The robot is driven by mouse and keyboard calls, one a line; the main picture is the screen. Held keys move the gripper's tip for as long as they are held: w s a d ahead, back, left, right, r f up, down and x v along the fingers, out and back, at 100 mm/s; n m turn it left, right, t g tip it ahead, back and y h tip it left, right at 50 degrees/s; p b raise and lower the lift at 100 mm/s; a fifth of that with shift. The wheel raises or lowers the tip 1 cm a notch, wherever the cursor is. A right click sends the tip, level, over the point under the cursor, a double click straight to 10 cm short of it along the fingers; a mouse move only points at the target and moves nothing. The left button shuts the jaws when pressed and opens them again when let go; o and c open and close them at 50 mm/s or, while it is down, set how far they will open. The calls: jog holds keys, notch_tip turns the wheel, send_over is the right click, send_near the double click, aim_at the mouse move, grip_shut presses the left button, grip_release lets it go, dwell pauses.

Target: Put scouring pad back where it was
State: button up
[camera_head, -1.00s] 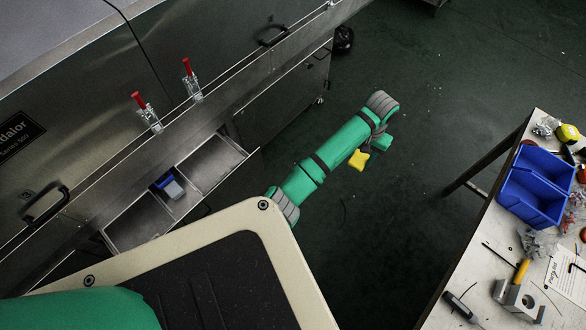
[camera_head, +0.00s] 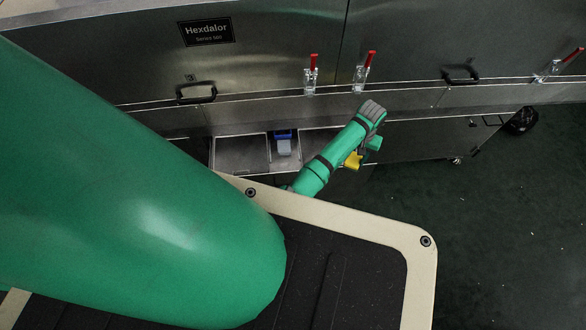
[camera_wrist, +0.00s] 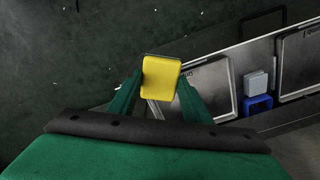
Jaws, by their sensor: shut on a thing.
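The scouring pad (camera_wrist: 161,79) is a yellow block with a thin dark edge. My gripper (camera_wrist: 160,88) is shut on it, with one green finger at each side. In the head view the yellow pad (camera_head: 353,160) shows at the end of my green arm, in front of the steel dryer. An open drawer (camera_head: 240,154) with metal trays juts from the dryer, left of and partly behind my arm. In the wrist view the drawer trays (camera_wrist: 297,62) lie at the right, beyond the held pad.
A blue holder (camera_wrist: 257,103) with a pale grey block (camera_wrist: 256,84) sits between two trays in the drawer. Red-handled clamps (camera_head: 311,74) and black handles line the dryer front. A black object (camera_head: 522,120) lies on the floor at right.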

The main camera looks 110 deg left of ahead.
jog(key=s+d+f+n, duration=0.1)
jog(key=s+f+n, duration=0.2)
jog(key=s, duration=1)
jog(key=s+d+f+n, duration=0.1)
jog(key=s+f+n, duration=0.2)
jog(key=s, duration=1.1)
notch_tip(320, 180, down, 6)
jog(key=shift+s+r, duration=0.1)
jog(key=shift+f, duration=2.1)
jog(key=shift+d+f, duration=0.1)
jog(key=o, duration=1.1)
notch_tip(320, 180, up, 12)
